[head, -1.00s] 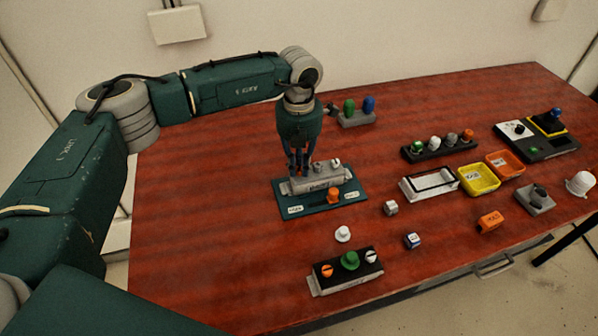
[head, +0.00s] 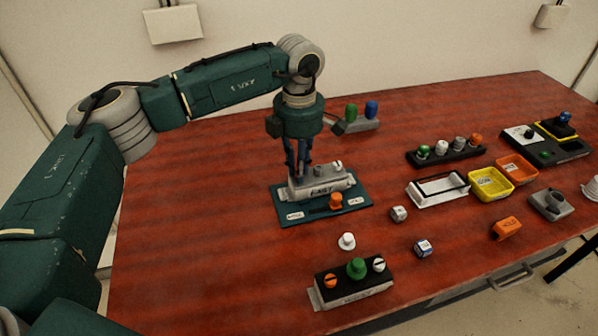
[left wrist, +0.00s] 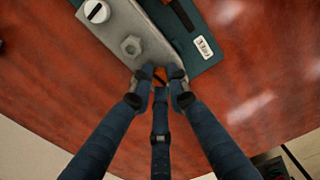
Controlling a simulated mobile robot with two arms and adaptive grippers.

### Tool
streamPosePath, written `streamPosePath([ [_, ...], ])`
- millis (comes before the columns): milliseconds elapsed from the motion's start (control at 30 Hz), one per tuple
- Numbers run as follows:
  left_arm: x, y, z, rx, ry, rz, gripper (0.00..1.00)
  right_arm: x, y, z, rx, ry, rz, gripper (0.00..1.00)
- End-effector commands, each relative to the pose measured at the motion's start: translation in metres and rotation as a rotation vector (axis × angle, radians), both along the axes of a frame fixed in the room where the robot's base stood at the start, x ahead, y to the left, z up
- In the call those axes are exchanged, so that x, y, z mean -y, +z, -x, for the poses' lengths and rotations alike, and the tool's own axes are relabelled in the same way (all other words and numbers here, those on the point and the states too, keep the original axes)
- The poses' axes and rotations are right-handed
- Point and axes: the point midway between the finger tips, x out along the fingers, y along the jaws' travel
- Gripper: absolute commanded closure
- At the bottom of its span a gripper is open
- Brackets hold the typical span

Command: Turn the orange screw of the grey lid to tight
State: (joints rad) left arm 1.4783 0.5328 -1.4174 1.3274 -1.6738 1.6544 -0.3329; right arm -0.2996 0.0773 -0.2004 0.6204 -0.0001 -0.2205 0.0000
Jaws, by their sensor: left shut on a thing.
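The grey lid (head: 322,190) lies on a teal base plate (head: 283,221) in the head view. It also shows in the left wrist view (left wrist: 152,38), with a grey hex nut (left wrist: 131,46) and a white slotted screw (left wrist: 97,12) on top. My left gripper (head: 303,170) points down at the lid's left end. In the left wrist view its fingers (left wrist: 160,78) are closed around the orange screw (left wrist: 160,74) at the lid's end. The fingers hide most of that screw, so its slot angle cannot be told. My right gripper is not in view.
An orange knob (head: 335,201) stands on the base plate's front part. In front are a white knob (head: 347,241) and a black-topped block (head: 341,287) with orange, green and white knobs. Yellow (head: 489,184) and orange (head: 517,169) trays lie to the right. Bare table lies left of the plate.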

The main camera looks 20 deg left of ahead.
Motion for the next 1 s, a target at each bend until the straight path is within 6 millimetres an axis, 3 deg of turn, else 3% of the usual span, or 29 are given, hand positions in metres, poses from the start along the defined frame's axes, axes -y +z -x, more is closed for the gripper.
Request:
streamPosePath([
  [300, 0.0004, 0.0001, -0.0003, 0.001, -0.116, 0.001, 1.00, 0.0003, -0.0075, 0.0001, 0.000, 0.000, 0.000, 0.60],
  [833, 0.0004, 0.0004, -0.0001, 0.000, -0.137, 0.001, 1.00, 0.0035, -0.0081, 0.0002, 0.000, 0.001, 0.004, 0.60],
  [867, 0.0004, 0.0004, -0.0001, 0.000, -0.137, 0.001, 0.82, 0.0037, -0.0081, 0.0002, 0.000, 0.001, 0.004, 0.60],
  [900, 0.0004, 0.0004, -0.0001, 0.000, -0.137, 0.001, 0.76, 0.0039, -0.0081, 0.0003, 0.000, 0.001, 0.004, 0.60],
  [1000, 0.0004, 0.0003, -0.0001, 0.000, -0.137, 0.001, 0.76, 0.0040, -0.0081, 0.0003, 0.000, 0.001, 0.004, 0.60],
])
